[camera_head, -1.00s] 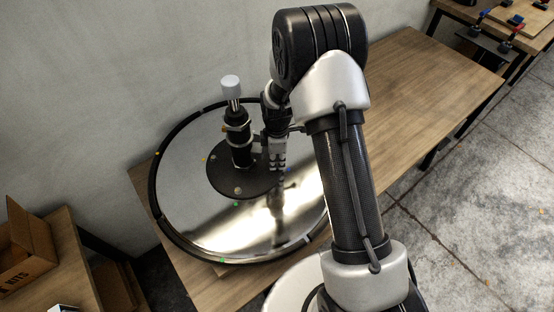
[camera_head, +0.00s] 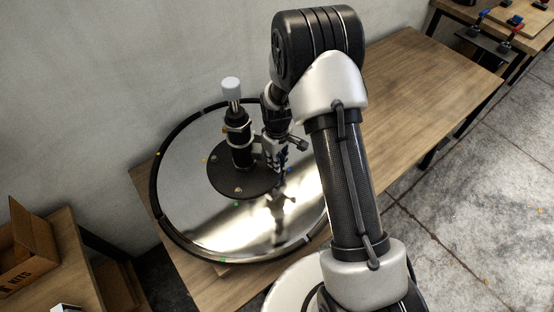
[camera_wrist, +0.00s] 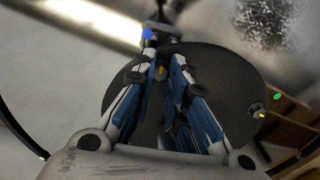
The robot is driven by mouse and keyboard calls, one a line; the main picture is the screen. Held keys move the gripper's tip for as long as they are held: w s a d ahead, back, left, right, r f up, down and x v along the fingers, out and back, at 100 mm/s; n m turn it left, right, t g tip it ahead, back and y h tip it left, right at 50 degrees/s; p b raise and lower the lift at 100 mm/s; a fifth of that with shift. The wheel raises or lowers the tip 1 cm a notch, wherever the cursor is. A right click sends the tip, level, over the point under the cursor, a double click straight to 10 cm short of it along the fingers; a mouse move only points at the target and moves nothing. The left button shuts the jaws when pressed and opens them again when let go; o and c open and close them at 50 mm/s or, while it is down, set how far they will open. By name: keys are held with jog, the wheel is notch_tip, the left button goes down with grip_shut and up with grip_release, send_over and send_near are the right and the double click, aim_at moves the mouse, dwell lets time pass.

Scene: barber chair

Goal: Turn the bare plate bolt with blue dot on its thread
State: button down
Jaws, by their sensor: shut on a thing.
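The round black plate (camera_head: 222,180) lies in the middle of a shiny disc in the head view; it also shows in the wrist view (camera_wrist: 225,80). A blue dot (camera_head: 289,170) marks the disc at the plate's right edge, and it shows just beyond my fingertips in the wrist view (camera_wrist: 147,33). My gripper (camera_head: 279,171) points down at the plate edge beside this dot. In the wrist view its fingers (camera_wrist: 162,68) close around a small bolt with a yellowish end (camera_wrist: 160,72). The fingers hide most of this bolt. Another plate bolt (camera_wrist: 257,110) stands free at the right.
A black column (camera_head: 239,142) with a pale cap (camera_head: 231,88) rises from the plate, close left of my gripper. The shiny disc (camera_head: 190,215) has a dark rim. Bare wooden tabletop (camera_head: 420,90) lies to the right. A cardboard box (camera_head: 25,250) stands at lower left.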

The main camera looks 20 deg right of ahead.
jog(key=m, duration=1.2)
jog(key=shift+m+p, duration=0.35)
jog(key=shift+m, duration=0.05)
jog(key=m, duration=0.3)
jog(key=shift+m, duration=2.3)
jog(key=c, duration=1.5)
grip_release()
jog(key=shift+c, duration=0.2)
